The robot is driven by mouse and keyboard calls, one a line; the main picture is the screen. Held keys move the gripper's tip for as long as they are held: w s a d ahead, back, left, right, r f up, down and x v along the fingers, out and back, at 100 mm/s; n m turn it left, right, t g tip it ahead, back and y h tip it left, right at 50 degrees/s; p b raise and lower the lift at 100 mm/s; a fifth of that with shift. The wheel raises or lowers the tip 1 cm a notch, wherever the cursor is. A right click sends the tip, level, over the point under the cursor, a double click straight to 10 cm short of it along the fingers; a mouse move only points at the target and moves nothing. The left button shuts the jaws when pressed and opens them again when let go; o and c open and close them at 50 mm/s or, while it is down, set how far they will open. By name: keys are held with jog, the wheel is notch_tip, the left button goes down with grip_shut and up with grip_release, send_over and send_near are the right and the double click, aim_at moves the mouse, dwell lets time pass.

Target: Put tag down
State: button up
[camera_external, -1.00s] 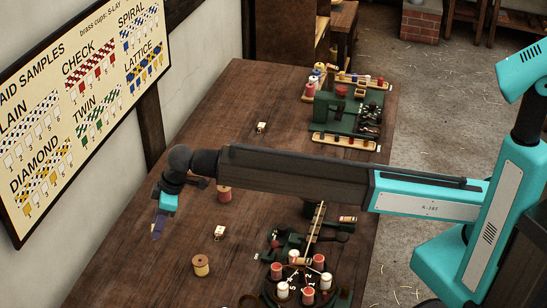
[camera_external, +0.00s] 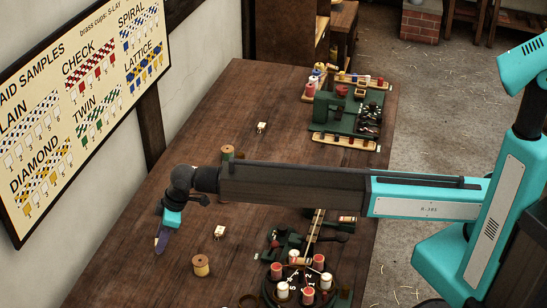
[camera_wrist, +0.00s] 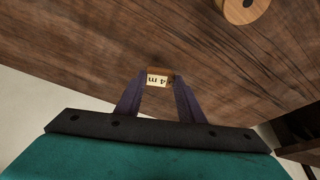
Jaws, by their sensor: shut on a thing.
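My gripper (camera_external: 159,246) hangs low over the left side of the dark wooden table (camera_external: 225,120), pointing down. In the wrist view, my gripper (camera_wrist: 160,84) is shut on a small pale tag (camera_wrist: 158,79) marked "4 m". The tag sits between the fingertips, against the dark wood behind it. I cannot tell whether it touches the table. In the external view the tag is too small to make out clearly at the fingertips.
A wooden spool (camera_external: 201,265) stands to the right of my gripper, and it seems to show in the wrist view (camera_wrist: 243,8). Small white blocks (camera_external: 219,232) (camera_external: 262,127) lie on the table. A round bobbin machine (camera_external: 300,283) stands at front right, a green machine (camera_external: 335,108) farther back.

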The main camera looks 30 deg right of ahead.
jog(key=shift+f, duration=0.25)
jog(key=shift+f+p, duration=0.45)
jog(key=shift+f, duration=1.3)
jog(key=shift+f, duration=0.15)
jog(key=o, duration=1)
jog(key=shift+b+v, duration=1.15)
jog(key=shift+v, duration=5)
jog(key=shift+w, duration=0.2)
